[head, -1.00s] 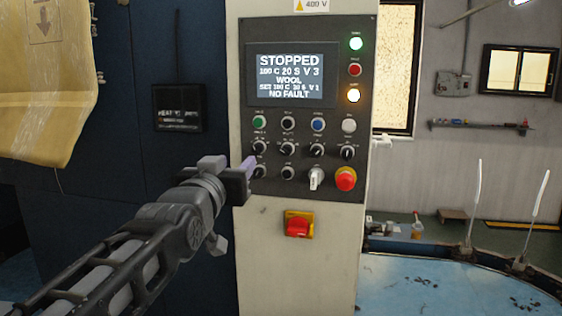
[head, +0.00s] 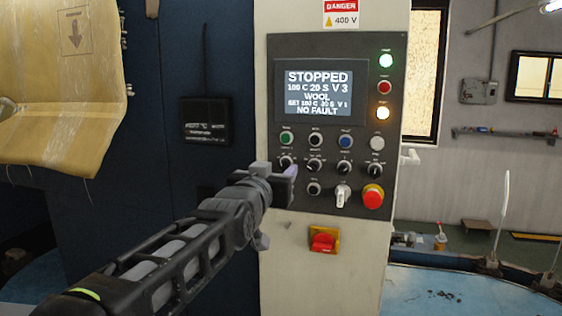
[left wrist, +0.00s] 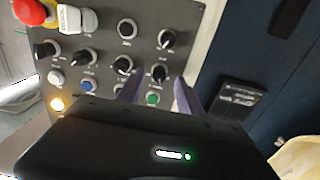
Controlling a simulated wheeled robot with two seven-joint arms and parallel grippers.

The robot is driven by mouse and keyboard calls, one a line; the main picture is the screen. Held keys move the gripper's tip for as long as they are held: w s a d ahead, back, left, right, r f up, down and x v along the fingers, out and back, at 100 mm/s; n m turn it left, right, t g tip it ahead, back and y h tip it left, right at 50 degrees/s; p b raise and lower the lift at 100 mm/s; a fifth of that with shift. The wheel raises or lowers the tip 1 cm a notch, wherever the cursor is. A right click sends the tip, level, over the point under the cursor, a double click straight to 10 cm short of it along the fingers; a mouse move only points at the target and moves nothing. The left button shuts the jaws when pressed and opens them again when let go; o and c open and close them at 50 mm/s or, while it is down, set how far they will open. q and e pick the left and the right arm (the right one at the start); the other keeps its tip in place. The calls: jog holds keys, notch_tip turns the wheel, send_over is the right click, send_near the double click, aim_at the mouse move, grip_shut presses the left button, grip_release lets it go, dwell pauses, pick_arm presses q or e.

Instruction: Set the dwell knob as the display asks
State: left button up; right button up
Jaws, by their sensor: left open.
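The display (head: 313,92) reads STOPPED, 180 C 20 S V 3, WOOL, a smaller SET line hard to read, and NO FAULT. Below it are black pointer knobs in rows; their labels are too small to read, so I cannot tell which is the dwell knob. My left gripper (head: 288,180) is at the panel's lower left, just below the leftmost upper knob (head: 286,162), and hides the spot beneath. In the left wrist view my open purple fingers (left wrist: 157,91) straddle the line of that knob (left wrist: 159,73) and the green button (left wrist: 152,98). Contact cannot be told.
A red emergency button (head: 373,197) and a white selector (head: 342,195) sit at the panel's lower right. A red-yellow switch (head: 323,241) is below. A dark wall box (head: 206,121) is left of the cabinet. A tan sheet (head: 65,90) hangs at far left.

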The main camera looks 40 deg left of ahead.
aim_at(284, 165)
pick_arm(q)
jog(key=shift+p+x, duration=0.3)
jog(key=shift+x, duration=0.9)
grip_shut()
